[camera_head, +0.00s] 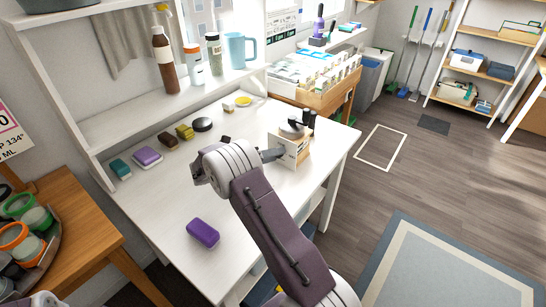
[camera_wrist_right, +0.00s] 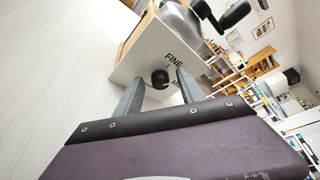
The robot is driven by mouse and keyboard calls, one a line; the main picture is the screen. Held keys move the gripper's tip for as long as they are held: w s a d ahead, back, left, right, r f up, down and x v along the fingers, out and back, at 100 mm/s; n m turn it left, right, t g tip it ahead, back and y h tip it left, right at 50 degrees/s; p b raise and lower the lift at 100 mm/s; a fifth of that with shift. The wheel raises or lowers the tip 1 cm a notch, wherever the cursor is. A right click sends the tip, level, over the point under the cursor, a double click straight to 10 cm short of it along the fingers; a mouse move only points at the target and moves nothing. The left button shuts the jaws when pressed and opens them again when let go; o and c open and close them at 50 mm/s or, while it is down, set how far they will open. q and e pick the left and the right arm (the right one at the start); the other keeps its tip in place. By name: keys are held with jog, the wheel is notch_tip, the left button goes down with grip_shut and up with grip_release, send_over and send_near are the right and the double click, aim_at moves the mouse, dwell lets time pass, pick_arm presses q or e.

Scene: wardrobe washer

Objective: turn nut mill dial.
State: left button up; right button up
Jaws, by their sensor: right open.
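The nut mill (camera_head: 296,149) stands near the right edge of the white table, a pale wooden box with a rounded metal top and a dark crank. In the right wrist view its front face (camera_wrist_right: 148,56) carries the word FINE and a second, partly hidden word. The black dial (camera_wrist_right: 160,77) sits on that face below the lettering. My right gripper (camera_head: 275,153) is open and faces the mill, its fingers on either side of the dial in the wrist view. Whether they touch it I cannot tell. My left gripper is not in view.
The white table (camera_head: 165,208) holds a purple block (camera_head: 203,233), several sponges and a black round item towards the shelf. Bottles and a blue jug (camera_head: 238,50) stand on the shelf. A wooden crate (camera_head: 322,98) of packets is behind the mill.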

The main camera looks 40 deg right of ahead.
grip_shut()
